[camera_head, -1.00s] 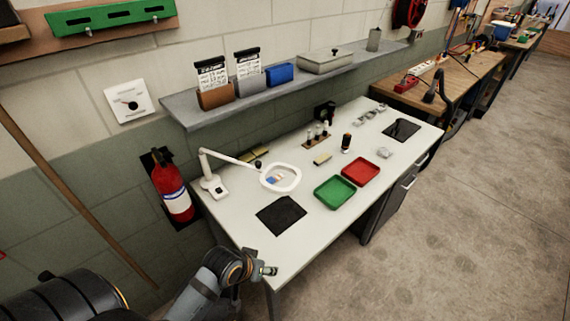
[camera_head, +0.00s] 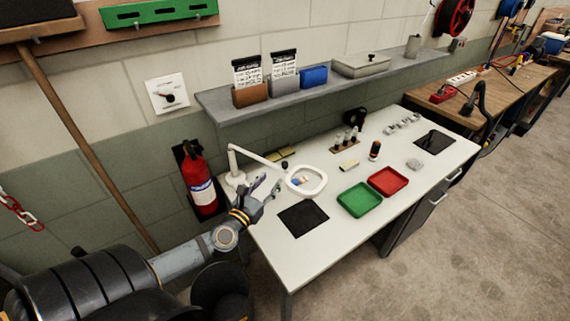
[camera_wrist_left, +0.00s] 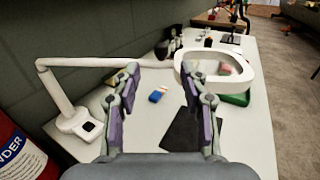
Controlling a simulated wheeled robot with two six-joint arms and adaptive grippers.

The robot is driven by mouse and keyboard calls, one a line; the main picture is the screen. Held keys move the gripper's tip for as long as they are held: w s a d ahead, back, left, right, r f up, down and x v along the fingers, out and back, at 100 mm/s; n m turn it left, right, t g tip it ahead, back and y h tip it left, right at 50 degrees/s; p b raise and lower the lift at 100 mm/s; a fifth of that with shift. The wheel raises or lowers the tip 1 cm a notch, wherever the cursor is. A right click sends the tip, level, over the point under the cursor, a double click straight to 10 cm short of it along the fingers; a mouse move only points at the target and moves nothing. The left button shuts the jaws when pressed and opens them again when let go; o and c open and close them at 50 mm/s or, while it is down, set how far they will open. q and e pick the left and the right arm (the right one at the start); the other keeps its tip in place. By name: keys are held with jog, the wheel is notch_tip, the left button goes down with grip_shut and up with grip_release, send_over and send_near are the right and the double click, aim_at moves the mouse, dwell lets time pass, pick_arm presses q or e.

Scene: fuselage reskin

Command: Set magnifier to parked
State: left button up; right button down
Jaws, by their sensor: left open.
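The magnifier is a white desk lamp with a ring-shaped lens head (camera_head: 323,187), a jointed arm (camera_head: 258,155) and a base (camera_head: 233,181) at the desk's left end. Its head is held out over the desk, left of the green tray. My left gripper (camera_head: 268,187) is open and empty, just left of the head in the head view. In the left wrist view my left gripper (camera_wrist_left: 160,76) has its fingers spread. The magnifier arm (camera_wrist_left: 85,62) runs in from the left and the head (camera_wrist_left: 246,70) is right of the fingers. Contact cannot be told. My right gripper is not in view.
A black mat (camera_head: 303,218), a green tray (camera_head: 359,200) and a red tray (camera_head: 388,181) lie on the white desk (camera_head: 340,240). A grey shelf (camera_head: 225,101) hangs above. A red extinguisher (camera_head: 198,180) is on the wall left of the desk.

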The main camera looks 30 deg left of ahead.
aim_at(283, 165)
pick_arm(q)
jog(key=w, duration=0.3)
jog(key=w+p, duration=0.1)
jog(key=w, duration=0.3)
jog(key=w+a, duration=0.1)
jog(key=w, duration=0.2)
jog(key=shift+w+p, duration=0.2)
jog(key=shift+p, duration=0.1)
grip_shut()
